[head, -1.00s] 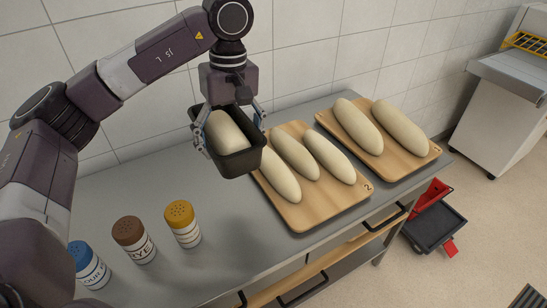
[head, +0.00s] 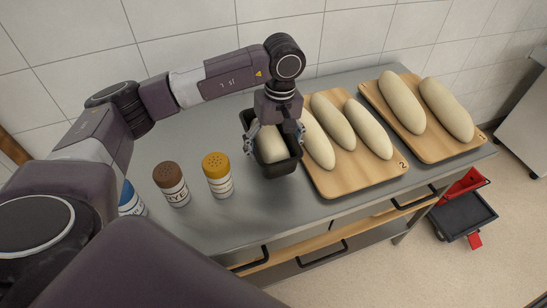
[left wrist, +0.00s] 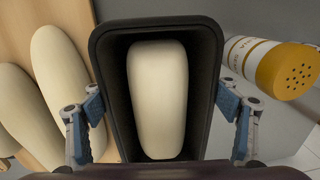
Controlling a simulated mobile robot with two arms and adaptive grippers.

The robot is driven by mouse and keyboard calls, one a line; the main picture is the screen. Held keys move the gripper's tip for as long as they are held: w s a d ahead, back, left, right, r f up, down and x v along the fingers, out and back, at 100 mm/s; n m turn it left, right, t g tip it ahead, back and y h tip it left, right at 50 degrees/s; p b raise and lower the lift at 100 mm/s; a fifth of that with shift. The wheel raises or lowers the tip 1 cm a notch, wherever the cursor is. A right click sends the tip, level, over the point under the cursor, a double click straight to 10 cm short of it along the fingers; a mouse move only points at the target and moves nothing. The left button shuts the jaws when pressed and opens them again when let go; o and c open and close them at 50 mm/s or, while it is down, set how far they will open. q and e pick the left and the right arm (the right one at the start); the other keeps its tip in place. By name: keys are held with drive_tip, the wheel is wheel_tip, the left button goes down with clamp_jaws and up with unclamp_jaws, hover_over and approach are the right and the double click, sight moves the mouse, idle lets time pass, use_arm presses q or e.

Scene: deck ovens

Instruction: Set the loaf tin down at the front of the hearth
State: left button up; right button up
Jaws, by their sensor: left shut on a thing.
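The loaf tin (head: 281,169) is dark and holds one pale piece of dough. My left gripper (head: 275,137) is shut on it, with fingers on both of its sides. The tin is over the steel counter, close to the left edge of the nearer board; whether it touches the counter I cannot tell. In the left wrist view the tin (left wrist: 213,60) fills the middle, between the blue finger pads of the gripper (left wrist: 160,112). The hearth does not show in any view. My right gripper is not in view.
A wooden board (head: 352,183) with three dough loaves lies right of the tin. Another board (head: 432,150) with two loaves lies beyond. Brown-capped (head: 171,185), yellow-capped (head: 217,175) and blue-capped (head: 130,200) shakers stand left. A red and black bin (head: 464,214) is on the floor.

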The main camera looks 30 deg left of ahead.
use_arm(q)
drive_tip(key=shift+f, duration=0.6)
wheel_tip(320, 180, down, 2)
drive_tip(key=shift+f+p, duration=0.25)
drive_tip(key=shift+p, duration=0.2)
drive_tip(key=shift+f, duration=0.3)
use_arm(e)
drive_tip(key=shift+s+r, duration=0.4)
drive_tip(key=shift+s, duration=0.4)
use_arm(q)
drive_tip(key=shift+f, duration=0.1)
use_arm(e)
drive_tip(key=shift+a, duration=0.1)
use_arm(q)
drive_tip(key=shift+f, duration=0.15)
drive_tip(key=o, duration=1.5)
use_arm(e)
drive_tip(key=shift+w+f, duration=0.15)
